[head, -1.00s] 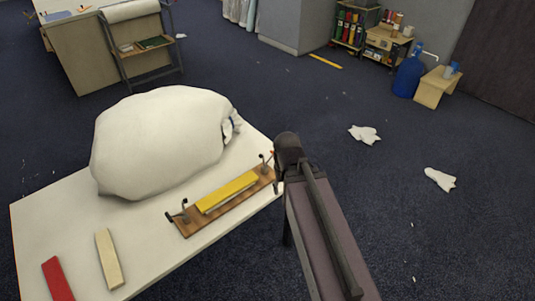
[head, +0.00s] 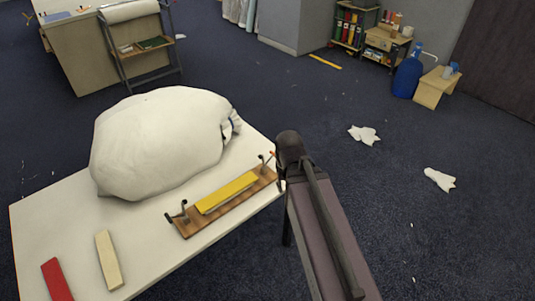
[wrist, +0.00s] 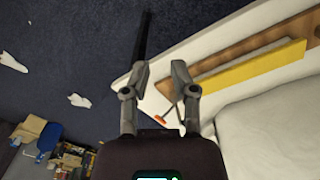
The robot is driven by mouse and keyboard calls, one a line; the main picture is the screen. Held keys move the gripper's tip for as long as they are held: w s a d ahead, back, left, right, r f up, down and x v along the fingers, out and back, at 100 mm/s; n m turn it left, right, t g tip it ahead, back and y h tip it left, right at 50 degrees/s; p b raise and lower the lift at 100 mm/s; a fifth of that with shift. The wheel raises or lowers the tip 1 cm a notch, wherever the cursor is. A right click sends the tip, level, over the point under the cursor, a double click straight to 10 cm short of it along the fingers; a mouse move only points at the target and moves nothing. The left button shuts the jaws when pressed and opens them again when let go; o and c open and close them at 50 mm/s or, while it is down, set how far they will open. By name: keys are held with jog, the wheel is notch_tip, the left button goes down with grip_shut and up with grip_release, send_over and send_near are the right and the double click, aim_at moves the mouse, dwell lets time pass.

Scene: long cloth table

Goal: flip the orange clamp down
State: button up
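A wooden board (head: 215,217) lies on the white table with a yellow bar (head: 226,192) on it. At its right end is a small dark clamp (head: 264,170) with an orange tip (head: 272,154) that sticks up. In the wrist view the orange tip (wrist: 160,119) shows between the fingers, close to the palm, on a thin dark lever. My gripper (wrist: 160,70) is open, its two fingers apart on either side of the lever. I cannot tell whether they touch it. In the head view my arm hides most of the gripper.
A second dark clamp (head: 180,213) stands at the board's left end. A large white sack (head: 160,143) sits behind the board. A red bar (head: 57,279) and a cream bar (head: 109,260) lie at the front left. White scraps (head: 364,135) lie on the floor.

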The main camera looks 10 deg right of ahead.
aim_at(271, 152)
jog(key=w+m, duration=0.3)
jog(key=w, duration=0.6)
jog(key=w+d+r+m+p, duration=0.1)
jog(key=w+m, duration=0.2)
jog(key=w, duration=0.7)
jog(key=w+r+m+g+p, duration=0.1)
jog(key=w+m, duration=0.2)
jog(key=w, duration=0.6)
jog(key=shift+w+d+m+y, duration=0.3)
jog(key=shift+w+d, duration=0.1)
grip_shut()
jog(key=shift+f, duration=0.1)
jog(key=f+b, duration=0.6)
jog(key=s+f+b, duration=0.1)
jog(key=f+b, duration=0.2)
jog(key=b, duration=0.1)
jog(key=shift+a+f, duration=0.3)
jog(key=shift+f, duration=0.1)
jog(key=shift+s+a+f+b, duration=0.2)
jog(key=shift+s+a+b, duration=0.1)
jog(key=shift+s+a, duration=1.1)
jog(key=shift+d, duration=0.1)
